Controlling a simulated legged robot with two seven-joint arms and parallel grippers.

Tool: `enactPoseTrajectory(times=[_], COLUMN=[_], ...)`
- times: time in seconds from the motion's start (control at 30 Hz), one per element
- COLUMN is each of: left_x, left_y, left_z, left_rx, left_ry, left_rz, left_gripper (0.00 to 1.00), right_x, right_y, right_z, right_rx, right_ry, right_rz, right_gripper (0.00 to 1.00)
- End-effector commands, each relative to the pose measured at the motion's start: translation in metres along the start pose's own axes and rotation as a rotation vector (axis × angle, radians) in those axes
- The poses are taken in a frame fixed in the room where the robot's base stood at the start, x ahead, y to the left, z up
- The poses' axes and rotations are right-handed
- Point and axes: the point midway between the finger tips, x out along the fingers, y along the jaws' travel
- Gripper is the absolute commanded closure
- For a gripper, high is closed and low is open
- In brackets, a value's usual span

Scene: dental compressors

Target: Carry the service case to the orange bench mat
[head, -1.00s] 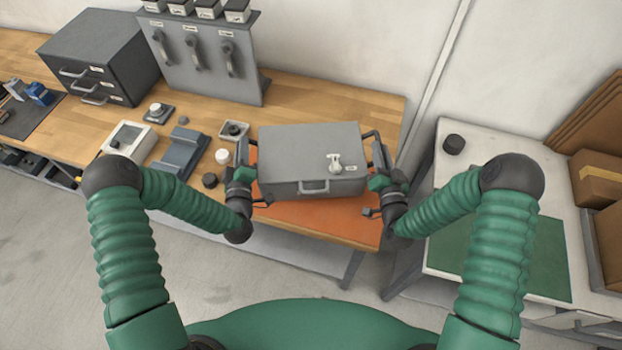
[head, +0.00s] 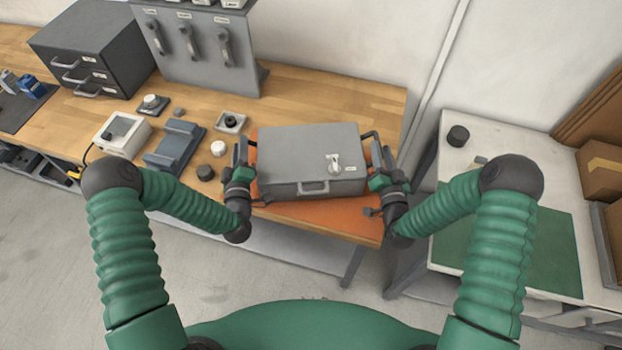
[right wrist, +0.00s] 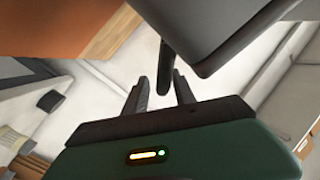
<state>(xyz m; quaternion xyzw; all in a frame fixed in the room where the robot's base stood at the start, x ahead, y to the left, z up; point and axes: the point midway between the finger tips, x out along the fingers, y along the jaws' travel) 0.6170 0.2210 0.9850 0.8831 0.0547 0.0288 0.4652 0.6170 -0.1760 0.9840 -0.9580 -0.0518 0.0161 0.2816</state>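The grey service case (head: 310,150), with a pale latch on its lid and a front handle, sits level over the orange bench mat (head: 325,215) and appears to rest on it. The mat shows along the case's front and a little at its sides. My left gripper (head: 241,158) is at the case's left side; its fingers are too small to read. My right gripper (head: 383,160) is at the right side. In the right wrist view its fingers (right wrist: 161,88) stand apart, with the end of the dark side handle (right wrist: 167,65) between them and gaps either side.
Left of the mat stand a grey cradle (head: 174,146), a white-faced box (head: 122,134) and small knobs. A tool panel (head: 200,45) and drawer cabinet (head: 92,50) stand behind. A white table with a green mat (head: 540,250) is at right, across a gap.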

Motion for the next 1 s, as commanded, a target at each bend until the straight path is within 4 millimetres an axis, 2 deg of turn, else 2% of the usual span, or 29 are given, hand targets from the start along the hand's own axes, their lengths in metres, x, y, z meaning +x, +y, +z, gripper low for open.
enactPoseTrajectory(times=[0.33, 0.43, 0.57, 0.8, 0.9, 1.0], left_x=[-0.001, -0.009, -0.037, -0.097, -0.112, -0.119], left_y=[0.002, 0.002, 0.001, 0.001, 0.001, 0.001], left_z=[0.003, 0.003, 0.004, 0.003, 0.003, 0.002], left_rx=[-0.002, -0.002, -0.003, -0.002, -0.001, -0.001], left_ry=[-0.007, -0.008, -0.011, -0.010, -0.009, -0.007], left_rz=[0.002, 0.002, -0.001, 0.000, 0.000, 0.001], left_gripper=[0.63, 0.63, 0.63, 0.63, 0.63, 0.63], right_x=[0.001, 0.001, 0.000, 0.000, 0.001, -0.001], right_y=[-0.004, -0.004, -0.004, -0.005, -0.005, -0.004], right_z=[0.001, 0.001, 0.001, 0.002, 0.002, 0.002], right_rx=[0.004, 0.005, 0.005, 0.005, 0.006, 0.006], right_ry=[-0.004, -0.004, -0.004, -0.005, -0.005, -0.006], right_rz=[-0.006, -0.007, -0.008, -0.008, -0.008, -0.008], right_gripper=[0.60, 0.60, 0.60, 0.60, 0.60, 0.60])
